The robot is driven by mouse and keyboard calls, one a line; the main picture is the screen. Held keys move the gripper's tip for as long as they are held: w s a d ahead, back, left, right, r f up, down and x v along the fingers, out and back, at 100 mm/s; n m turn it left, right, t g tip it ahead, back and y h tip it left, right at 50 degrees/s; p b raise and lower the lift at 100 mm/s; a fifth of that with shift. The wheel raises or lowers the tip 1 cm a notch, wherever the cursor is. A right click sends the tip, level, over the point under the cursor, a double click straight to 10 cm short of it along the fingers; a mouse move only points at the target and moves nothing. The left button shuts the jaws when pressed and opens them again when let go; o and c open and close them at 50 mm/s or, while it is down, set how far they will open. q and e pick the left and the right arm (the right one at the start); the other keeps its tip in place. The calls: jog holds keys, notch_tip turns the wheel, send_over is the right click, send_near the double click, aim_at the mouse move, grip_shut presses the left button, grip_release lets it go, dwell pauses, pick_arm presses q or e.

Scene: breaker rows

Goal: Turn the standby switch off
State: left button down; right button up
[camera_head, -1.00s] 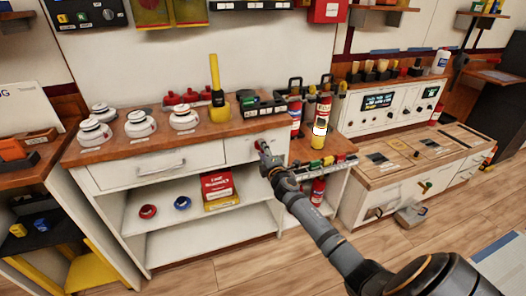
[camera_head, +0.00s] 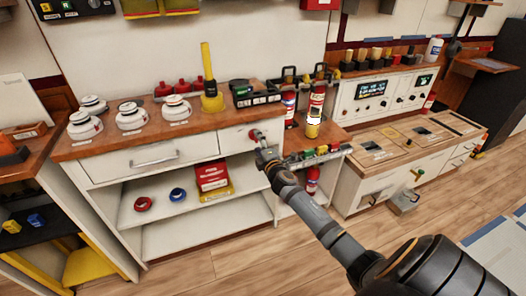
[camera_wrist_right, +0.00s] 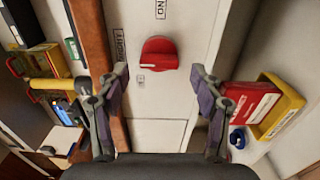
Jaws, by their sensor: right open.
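A red switch knob (camera_wrist_right: 158,53) sits on the white cabinet front in the right wrist view. It also shows as a small red spot (camera_head: 253,134) at the right drawer in the head view. In the head view the right gripper (camera_head: 262,152) is just in front of the cabinet. My left gripper is not seen.
A wooden counter (camera_head: 100,148) holds white round devices, a yellow bottle-like thing (camera_head: 211,95) and a black device (camera_head: 252,94). Red and yellow boxes (camera_head: 212,178) and tape rolls lie on the shelf below.

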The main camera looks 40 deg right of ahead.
jog(key=v, duration=1)
jog(key=shift+s+a, duration=0.1)
